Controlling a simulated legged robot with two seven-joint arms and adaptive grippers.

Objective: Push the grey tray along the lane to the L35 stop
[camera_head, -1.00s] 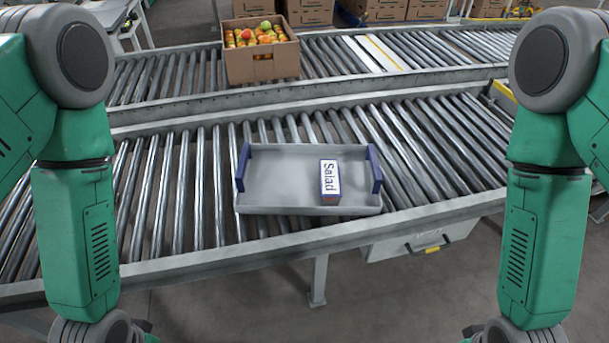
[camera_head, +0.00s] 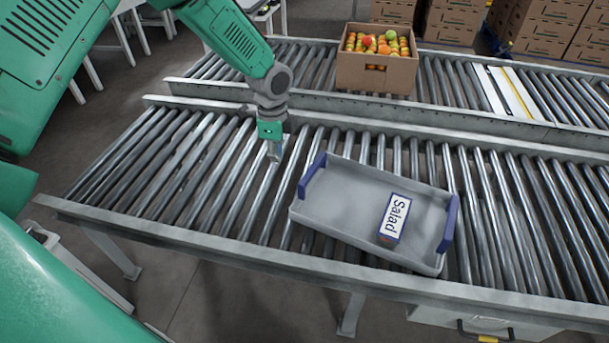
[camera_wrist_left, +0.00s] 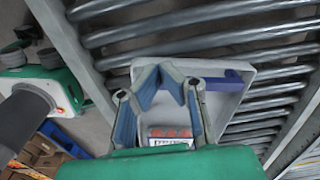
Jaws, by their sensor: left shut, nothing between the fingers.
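The grey tray (camera_head: 345,195) lies on the near roller lane, slightly turned in the picture, with blue end handles. It carries a white and blue box marked Salad (camera_head: 394,218), toward its right side. My left gripper (camera_head: 274,152) points down over the rollers, left of the tray's blue end, shut and empty. In the left wrist view the shut fingers (camera_wrist_left: 172,78) show in front of the tray (camera_wrist_left: 228,100) and the box (camera_wrist_left: 170,138). I cannot tell whether they touch the tray. My right gripper is not in view. No L35 marking is legible.
A metal side rail (camera_head: 240,248) runs along the lane's near edge. Rollers right of the tray are clear. Stacked cartons (camera_head: 455,25) stand at the back.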

